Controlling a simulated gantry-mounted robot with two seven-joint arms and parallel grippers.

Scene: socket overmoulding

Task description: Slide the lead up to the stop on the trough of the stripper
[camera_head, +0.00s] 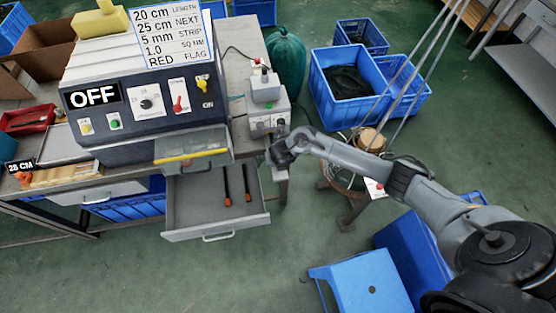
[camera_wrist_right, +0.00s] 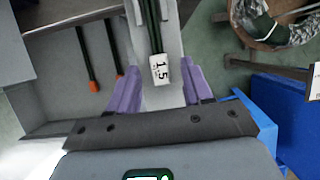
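The stripper (camera_head: 267,105) is a small light-grey machine on the bench's right end, with a red-topped part and a cable. In the right wrist view, a grey trough-like part (camera_wrist_right: 172,35) holds a dark lengthwise strip (camera_wrist_right: 151,25). A white tag reading 1.5 (camera_wrist_right: 160,70) is at the strip's near end. I cannot tell whether the strip is the lead or a groove. My right gripper (camera_head: 278,150) is just in front of the stripper. Its purple fingers (camera_wrist_right: 162,82) stand apart on either side of the grey part. No stop can be made out. My left gripper is out of view.
A large machine (camera_head: 140,100) showing OFF stands left on the bench. Below it an open drawer (camera_head: 190,205) holds two dark, orange-tipped tools. Blue crates (camera_head: 345,75) stand behind right. A stool with a coil (camera_head: 350,165) is by my right arm. A blue bin (camera_head: 360,285) stands in front.

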